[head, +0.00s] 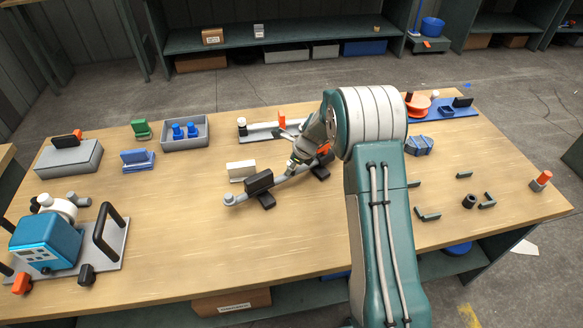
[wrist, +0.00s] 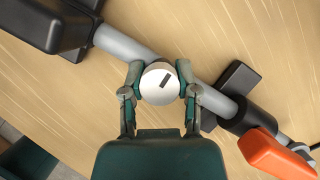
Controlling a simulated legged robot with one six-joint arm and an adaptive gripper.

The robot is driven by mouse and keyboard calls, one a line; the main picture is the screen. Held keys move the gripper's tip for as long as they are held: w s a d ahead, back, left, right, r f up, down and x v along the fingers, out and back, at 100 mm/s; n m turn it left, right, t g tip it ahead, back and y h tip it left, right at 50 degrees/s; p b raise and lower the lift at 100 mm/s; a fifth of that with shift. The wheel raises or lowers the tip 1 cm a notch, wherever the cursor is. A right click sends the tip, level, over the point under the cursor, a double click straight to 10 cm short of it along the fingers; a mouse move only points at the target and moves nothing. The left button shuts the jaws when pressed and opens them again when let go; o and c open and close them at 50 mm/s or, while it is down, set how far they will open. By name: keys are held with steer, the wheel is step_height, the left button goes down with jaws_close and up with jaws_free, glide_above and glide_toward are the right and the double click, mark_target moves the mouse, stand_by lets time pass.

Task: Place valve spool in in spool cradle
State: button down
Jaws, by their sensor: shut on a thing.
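My gripper (head: 298,160) is shut on this hub, one finger on each side in the wrist view (wrist: 160,88). Black supports cross under the pipe, one at the right (wrist: 237,78) and one at the left (head: 267,201); they look like the spool cradle. A tall black block (head: 259,182) and an orange piece (wrist: 275,155) sit along the pipe. I cannot tell whether the pipe touches the supports.
A small white block (head: 241,170) lies just behind the pipe. Farther back are a pale plate with posts (head: 262,133) and a grey bin (head: 186,133). A blue pump unit (head: 47,243) stands at the left.

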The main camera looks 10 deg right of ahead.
steer(key=shift+f, duration=0.25)
steer(key=shift+c, duration=1.8)
jaws_free()
steer(key=shift+f, duration=0.1)
